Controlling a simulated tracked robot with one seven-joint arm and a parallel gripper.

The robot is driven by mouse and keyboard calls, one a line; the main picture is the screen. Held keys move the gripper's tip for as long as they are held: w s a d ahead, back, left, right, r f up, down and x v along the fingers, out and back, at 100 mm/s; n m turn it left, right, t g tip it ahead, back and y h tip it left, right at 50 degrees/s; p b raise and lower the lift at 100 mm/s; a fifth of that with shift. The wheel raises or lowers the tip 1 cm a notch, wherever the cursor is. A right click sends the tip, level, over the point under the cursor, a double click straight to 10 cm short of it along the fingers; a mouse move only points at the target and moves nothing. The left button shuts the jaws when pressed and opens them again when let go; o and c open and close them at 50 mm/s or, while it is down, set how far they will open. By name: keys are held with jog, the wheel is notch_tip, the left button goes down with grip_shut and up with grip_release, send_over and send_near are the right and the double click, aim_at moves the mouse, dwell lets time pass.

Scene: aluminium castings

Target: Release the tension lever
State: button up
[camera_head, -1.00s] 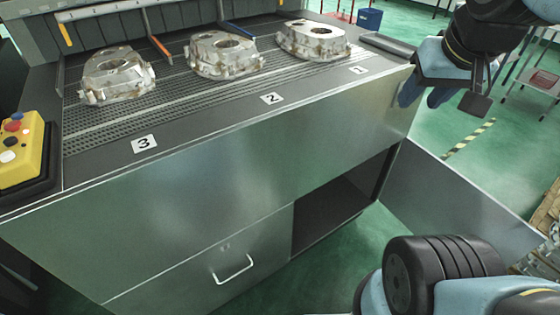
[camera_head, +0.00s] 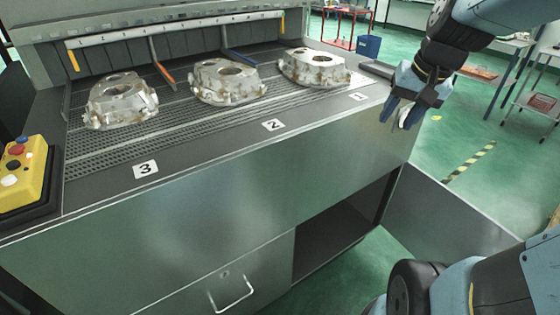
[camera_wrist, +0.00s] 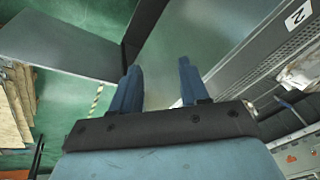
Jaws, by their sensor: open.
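My gripper (camera_head: 398,112) is at the right front corner of the steel workbench, fingers pointing down. In the wrist view my gripper (camera_wrist: 158,68) has its two blue fingers apart, with only bench front and green floor between them. No part is clearly marked as the tension lever. A bar (camera_head: 180,29) behind the castings carries an orange-tipped arm (camera_head: 163,72) and a blue-tipped arm (camera_head: 239,57), both left of my gripper and apart from it. Yellow pieces are at the bar's left end (camera_head: 73,61) and right end (camera_head: 283,23).
Aluminium castings stand at marks 3 (camera_head: 121,102), 2 (camera_head: 228,83) and 1 (camera_head: 314,68) on the perforated top. A yellow button box (camera_head: 27,175) is at the left. An open cabinet door (camera_head: 450,220) juts out below my gripper.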

jog(key=w+d+f+m+g+y, duration=0.15)
jog(key=w+d+f+m, duration=0.25)
jog(key=w+f, duration=0.5)
jog(key=w+d+f+m+y, duration=0.35)
jog(key=w+f, duration=0.35)
jog(key=f, duration=0.3)
jog(key=w+d+f+m+t+y, duration=0.1)
jog(key=d+f+m, duration=0.2)
jog(key=f, duration=0.6)
jog(key=w+d+f+m+y, duration=0.1)
jog(key=w+d+f+m, duration=0.15)
jog(key=f, duration=0.55)
jog(key=w+d+f+m+t+y, duration=0.15)
jog(key=f+m, duration=0.25)
jog(key=f, duration=0.5)
jog(key=a+f+m+t+y, duration=0.2)
jog(key=a+f+m, duration=0.3)
jog(key=a+f, duration=0.45)
jog(key=w+a+f+m+t+h, duration=0.15)
jog(key=a+f+m+t, duration=0.35)
jog(key=a+m, duration=0.5)
jog(key=w+a+f+m+t, duration=0.2)
jog(key=a+f+m+t, duration=0.3)
jog(key=a+m, duration=0.55)
jog(key=w+a+f+n+g, duration=0.1)
jog(key=w+a, duration=0.7)
jog(key=w, duration=0.2)
jog(key=shift+w+a+n, duration=0.2)
jog(key=shift+w+n, duration=0.15)
jog(key=shift+c, duration=0.2)
